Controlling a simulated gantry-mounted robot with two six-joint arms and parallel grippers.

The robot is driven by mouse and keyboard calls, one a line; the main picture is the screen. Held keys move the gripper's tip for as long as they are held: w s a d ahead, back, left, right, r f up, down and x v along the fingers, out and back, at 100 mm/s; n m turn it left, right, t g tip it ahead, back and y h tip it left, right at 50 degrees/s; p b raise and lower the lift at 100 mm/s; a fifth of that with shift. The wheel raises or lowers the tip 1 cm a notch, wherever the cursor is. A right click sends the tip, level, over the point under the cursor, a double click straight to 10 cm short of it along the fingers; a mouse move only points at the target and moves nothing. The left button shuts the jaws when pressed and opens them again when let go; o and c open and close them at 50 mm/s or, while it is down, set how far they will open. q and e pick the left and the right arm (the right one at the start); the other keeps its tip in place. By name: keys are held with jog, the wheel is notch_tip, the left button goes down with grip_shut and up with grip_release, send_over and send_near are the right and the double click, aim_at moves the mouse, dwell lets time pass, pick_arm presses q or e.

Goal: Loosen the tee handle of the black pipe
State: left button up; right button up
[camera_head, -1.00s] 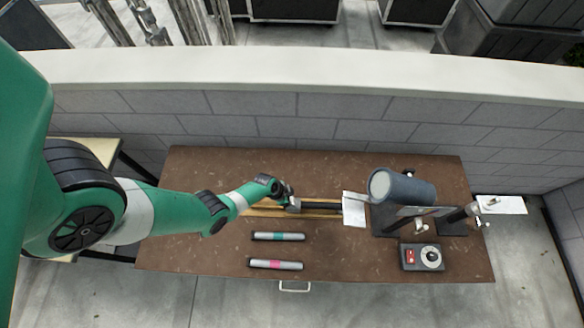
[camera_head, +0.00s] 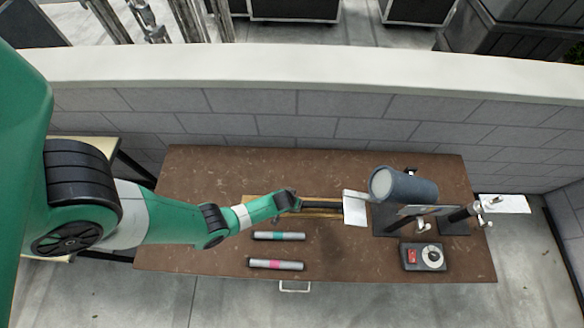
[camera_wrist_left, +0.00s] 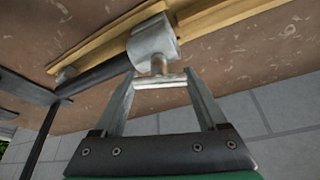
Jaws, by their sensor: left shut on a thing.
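The black pipe (camera_head: 325,208) lies on a wooden board (camera_head: 262,214) on the brown table. In the left wrist view the black pipe (camera_wrist_left: 98,74) runs into a grey metal clamp (camera_wrist_left: 152,42). The tee handle (camera_wrist_left: 160,82) is a short metal bar on a brownish stem sticking out of that clamp. My left gripper (camera_wrist_left: 160,84) is shut on the tee handle, with one finger at each end of the bar. In the head view my left gripper (camera_head: 297,204) is small and partly hides the clamp. My right gripper is not in view.
Two grey tubes lie in front of the board, one with a teal band (camera_head: 279,236) and one with a pink band (camera_head: 276,264). A blue-grey cylinder (camera_head: 408,187), a white card (camera_head: 355,211) and a control box (camera_head: 422,257) are to the right. A low block wall (camera_head: 330,130) stands behind.

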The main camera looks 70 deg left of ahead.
pick_arm(q)
jog(key=shift+n+g+b, duration=0.6)
jog(key=shift+n+b, duration=0.1)
jog(key=shift+n, duration=0.9)
jog(key=shift+y, duration=0.3)
jog(key=o, duration=1.3)
jog(key=p+v, duration=0.7)
jog(key=p, duration=0.1)
jog(key=shift+r, duration=0.25)
jog(key=shift+d, duration=0.1)
